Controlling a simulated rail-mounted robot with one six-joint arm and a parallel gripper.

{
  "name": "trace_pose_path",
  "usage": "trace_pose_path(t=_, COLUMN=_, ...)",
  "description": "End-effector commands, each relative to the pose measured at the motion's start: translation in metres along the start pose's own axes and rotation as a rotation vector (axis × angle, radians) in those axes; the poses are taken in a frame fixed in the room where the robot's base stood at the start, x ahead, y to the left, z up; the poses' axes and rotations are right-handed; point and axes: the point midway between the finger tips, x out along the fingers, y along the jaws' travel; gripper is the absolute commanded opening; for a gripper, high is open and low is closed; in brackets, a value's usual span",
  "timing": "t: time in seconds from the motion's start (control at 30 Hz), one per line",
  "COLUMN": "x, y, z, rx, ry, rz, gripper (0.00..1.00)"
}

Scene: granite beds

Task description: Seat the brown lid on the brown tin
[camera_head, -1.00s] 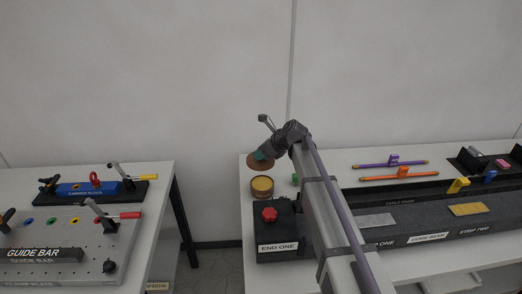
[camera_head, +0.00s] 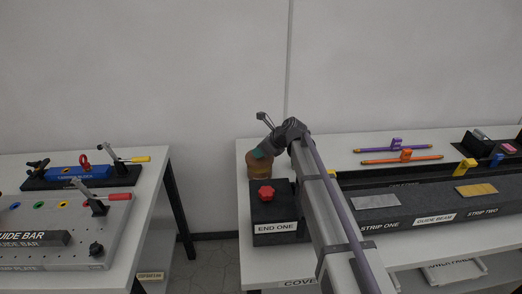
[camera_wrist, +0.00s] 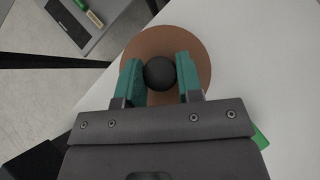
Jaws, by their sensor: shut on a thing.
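My gripper (camera_head: 263,152) has teal fingers shut on the black knob (camera_wrist: 159,73) of the brown lid (camera_wrist: 190,45). In the wrist view the lid is a round brown disc below the fingers. In the head view the lid (camera_head: 256,158) is directly over the brown tin (camera_head: 259,174), which stands on the white bench. The tin's yellow inside is covered from view. I cannot tell whether the lid touches the rim or is fully level on it. The tin is hidden under the lid in the wrist view.
A black block with a red knob (camera_head: 266,193), labelled END ONE, stands just in front of the tin. A green object (camera_wrist: 260,138) lies near the lid. Purple (camera_head: 396,147) and orange (camera_head: 403,158) rods lie to the right. A gap separates the left bench (camera_head: 150,182).

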Motion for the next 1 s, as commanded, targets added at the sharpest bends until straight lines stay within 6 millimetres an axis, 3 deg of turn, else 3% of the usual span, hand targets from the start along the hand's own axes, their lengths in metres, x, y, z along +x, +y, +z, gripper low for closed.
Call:
trace_pose_path(t=0.1, x=0.0109, y=0.0000, z=-0.0109, rx=0.000, ry=0.000, rz=0.000, gripper=0.00)
trace_pose_path(t=1.0, x=0.0159, y=0.0000, z=-0.0159, rx=0.000, ry=0.000, rz=0.000, gripper=0.00)
